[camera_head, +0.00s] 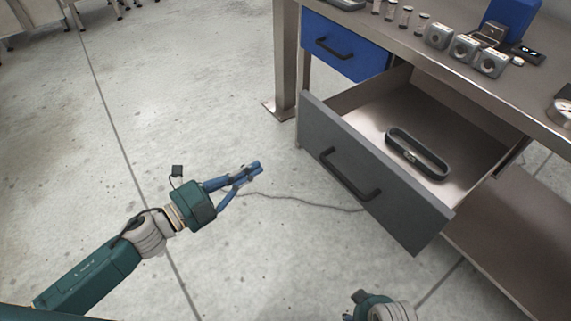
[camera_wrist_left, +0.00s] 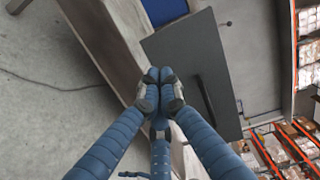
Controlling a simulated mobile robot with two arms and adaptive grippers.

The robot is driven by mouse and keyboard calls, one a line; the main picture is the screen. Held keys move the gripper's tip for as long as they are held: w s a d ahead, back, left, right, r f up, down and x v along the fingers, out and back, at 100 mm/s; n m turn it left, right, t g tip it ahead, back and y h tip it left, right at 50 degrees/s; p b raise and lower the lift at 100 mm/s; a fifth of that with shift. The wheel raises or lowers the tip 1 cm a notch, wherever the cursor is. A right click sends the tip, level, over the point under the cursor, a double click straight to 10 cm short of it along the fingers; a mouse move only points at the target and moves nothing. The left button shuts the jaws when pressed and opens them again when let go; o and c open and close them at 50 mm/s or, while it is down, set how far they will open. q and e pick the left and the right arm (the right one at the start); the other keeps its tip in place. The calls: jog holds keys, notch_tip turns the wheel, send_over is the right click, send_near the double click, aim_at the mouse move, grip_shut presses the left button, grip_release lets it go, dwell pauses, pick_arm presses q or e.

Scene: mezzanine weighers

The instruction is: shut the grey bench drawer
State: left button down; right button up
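The grey bench drawer (camera_head: 350,153) is pulled far out from under the metal bench. Its dark bar handle (camera_head: 348,176) is on the front panel, and a dark oval loop (camera_head: 416,154) lies inside. My left gripper (camera_head: 256,167) is left of the drawer front, apart from it, with its blue fingers together and nothing seen between them. In the left wrist view the closed fingertips (camera_wrist_left: 160,76) overlap the grey drawer front (camera_wrist_left: 180,48) in the picture. My right gripper (camera_head: 366,300) shows only in part at the bottom edge; its fingers are hidden.
A blue drawer (camera_head: 325,27) is left of the grey one, under the bench top (camera_head: 450,62). Small weights and grey devices (camera_head: 465,48) stand on top. A metal lower shelf (camera_head: 510,235) is at right. A bench leg (camera_head: 285,70) stands at left.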

aim_at(315, 140)
pick_arm(q)
jog(key=w+d, duration=0.2)
jog(key=d, duration=0.2)
jog(key=w+d+r+m+h, duration=0.1)
jog(key=w+d, duration=0.1)
jog(key=d, duration=0.2)
jog(key=w+d+r+m+g, duration=0.1)
jog(key=d, duration=0.3)
jog(key=shift+w+r, duration=0.1)
jog(key=shift+w, duration=0.3)
jog(key=shift+w+d, duration=0.3)
jog(key=shift+d, duration=0.05)
pick_arm(e)
jog(key=shift+w+a+f, duration=0.1)
jog(key=shift+a, duration=0.15)
pick_arm(q)
jog(key=shift+w, duration=0.15)
pick_arm(e)
jog(key=shift+d, duration=0.1)
